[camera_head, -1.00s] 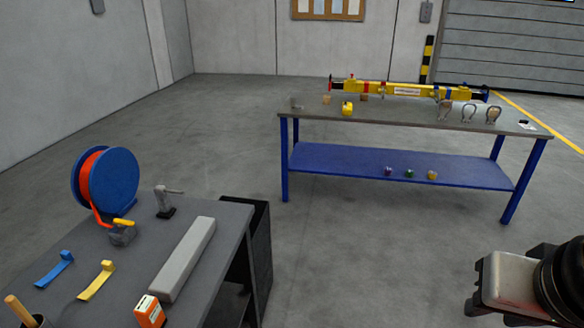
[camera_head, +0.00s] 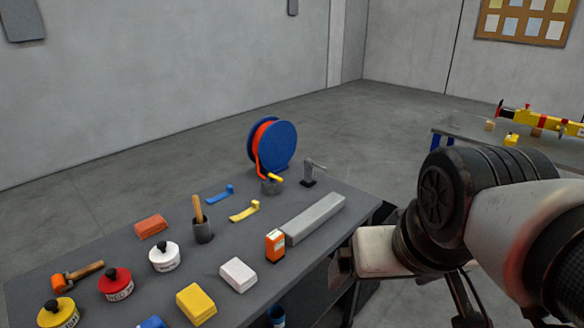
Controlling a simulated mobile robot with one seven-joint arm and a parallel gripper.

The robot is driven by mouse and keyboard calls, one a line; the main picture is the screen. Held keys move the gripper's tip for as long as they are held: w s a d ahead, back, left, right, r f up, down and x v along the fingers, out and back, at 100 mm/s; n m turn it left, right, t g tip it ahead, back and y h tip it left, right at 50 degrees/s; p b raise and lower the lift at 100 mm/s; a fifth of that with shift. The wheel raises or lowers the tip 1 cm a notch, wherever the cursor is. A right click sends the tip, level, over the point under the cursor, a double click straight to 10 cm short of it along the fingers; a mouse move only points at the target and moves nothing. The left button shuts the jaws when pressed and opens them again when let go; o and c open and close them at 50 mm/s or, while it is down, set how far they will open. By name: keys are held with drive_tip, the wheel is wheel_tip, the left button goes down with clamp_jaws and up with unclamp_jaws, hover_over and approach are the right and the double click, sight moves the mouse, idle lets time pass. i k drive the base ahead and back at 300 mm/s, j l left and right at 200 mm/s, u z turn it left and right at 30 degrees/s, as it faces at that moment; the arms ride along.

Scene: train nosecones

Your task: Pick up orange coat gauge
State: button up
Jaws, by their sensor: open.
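The orange coat gauge (camera_head: 275,246) is a small upright orange block with a white label on its front. It stands on the dark grey table (camera_head: 110,262), close to the near end of a long grey bar. My gripper (camera_head: 345,263) is at the right of the table, partly seen as a pale housing with dark finger parts at its left. It is open, to the right of the gauge and apart from it. Its fingertips are not clearly seen.
The grey bar (camera_head: 315,218) lies just behind and right of the gauge. A white block (camera_head: 238,274) and a yellow block (camera_head: 196,304) lie to its left.

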sight(275, 240)
drive_tip(key=u, duration=0.5)
drive_tip(key=i+l+u, duration=0.6)
drive_tip(key=l+u, duration=0.15)
drive_tip(key=l, duration=0.15)
drive_tip(key=i+l+u, duration=0.25)
drive_tip(key=k+l, duration=0.1)
